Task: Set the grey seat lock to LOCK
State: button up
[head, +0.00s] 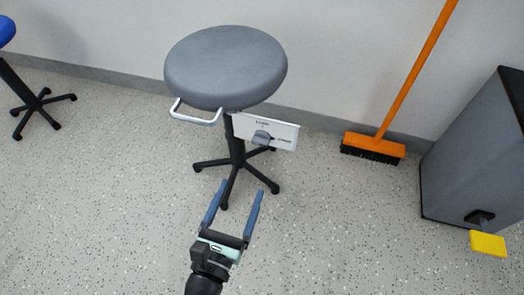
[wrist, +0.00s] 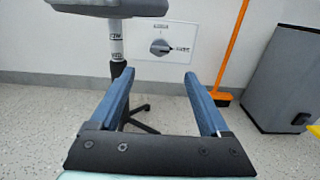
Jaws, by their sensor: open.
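The grey stool seat (head: 226,66) stands on a black column with a white plate (head: 284,134) at its right, below the seat. The plate carries the grey rotary knob (head: 262,137); in the wrist view the knob (wrist: 160,47) appears to lie sideways, towards the right-hand label. One small label is above the knob and one to its right; the upper seems to read LOCK, the right one is too small to read surely. My gripper (head: 240,188) is open and empty, in front of and below the knob. In the wrist view its fingertips (wrist: 158,72) show below the knob, apart from it.
A light handle (head: 196,118) juts from the seat's front left. Black stool legs (head: 262,180) spread just beyond my gripper. An orange broom (head: 376,145) leans on the wall at right, near a grey cabinet (head: 470,160) with a yellow pedal (head: 488,243). The floor between is clear.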

aim_at(259, 143)
jog(key=b+x, duration=0.3)
jog(key=x, duration=0.9)
jog(key=shift+w+r, duration=0.1)
jog(key=shift+w, duration=0.05)
grip_shut()
